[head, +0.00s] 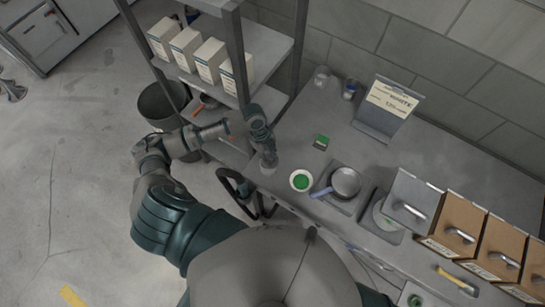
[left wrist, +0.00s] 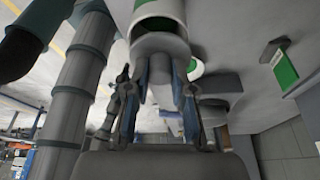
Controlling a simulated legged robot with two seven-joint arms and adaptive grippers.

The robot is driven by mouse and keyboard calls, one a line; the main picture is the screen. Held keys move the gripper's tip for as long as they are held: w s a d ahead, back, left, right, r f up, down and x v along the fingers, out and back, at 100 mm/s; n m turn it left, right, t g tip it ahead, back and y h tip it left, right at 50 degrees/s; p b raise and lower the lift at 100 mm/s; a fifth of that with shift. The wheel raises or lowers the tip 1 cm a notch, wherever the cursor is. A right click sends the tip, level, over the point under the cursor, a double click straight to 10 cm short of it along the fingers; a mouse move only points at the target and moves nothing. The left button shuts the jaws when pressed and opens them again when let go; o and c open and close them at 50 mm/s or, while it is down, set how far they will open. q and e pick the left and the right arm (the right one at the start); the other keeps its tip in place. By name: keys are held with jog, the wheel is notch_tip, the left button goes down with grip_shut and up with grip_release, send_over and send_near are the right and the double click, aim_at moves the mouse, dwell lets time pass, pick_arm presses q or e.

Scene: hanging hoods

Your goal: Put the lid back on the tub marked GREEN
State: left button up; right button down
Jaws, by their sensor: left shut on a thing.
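My left gripper (head: 268,160) is at the table's left end. It is shut on a grey round piece (left wrist: 160,45), possibly a lid's grip, at the fingertips in the left wrist view. A white body with a green patch (left wrist: 160,12) is right beyond it; I cannot tell whether the two are joined. A white round tub-like thing with a green middle (head: 301,180) stands just right of the gripper in the head view, and shows partly behind a finger in the left wrist view (left wrist: 192,68). No GREEN lettering is readable. My right gripper is not in view.
A small green card (head: 321,142) lies behind the tub-like thing. A pan (head: 346,182) is to its right. A grey stand marked WHITE (head: 390,108) is at the back. Handled boxes (head: 460,232) line the right. A shelf post (head: 236,50) rises near my left arm.

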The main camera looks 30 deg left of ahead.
pick_arm(q)
jog(key=shift+a+f, duration=0.1)
jog(key=shift+a, duration=0.2)
jog(key=shift+d, duration=0.25)
jog(key=shift+a, duration=0.75)
jog(key=shift+a+f, duration=0.15)
jog(key=shift+a, duration=0.3)
jog(key=shift+d, duration=0.35)
jog(key=shift+p, duration=0.3)
jog(key=shift+d, duration=0.3)
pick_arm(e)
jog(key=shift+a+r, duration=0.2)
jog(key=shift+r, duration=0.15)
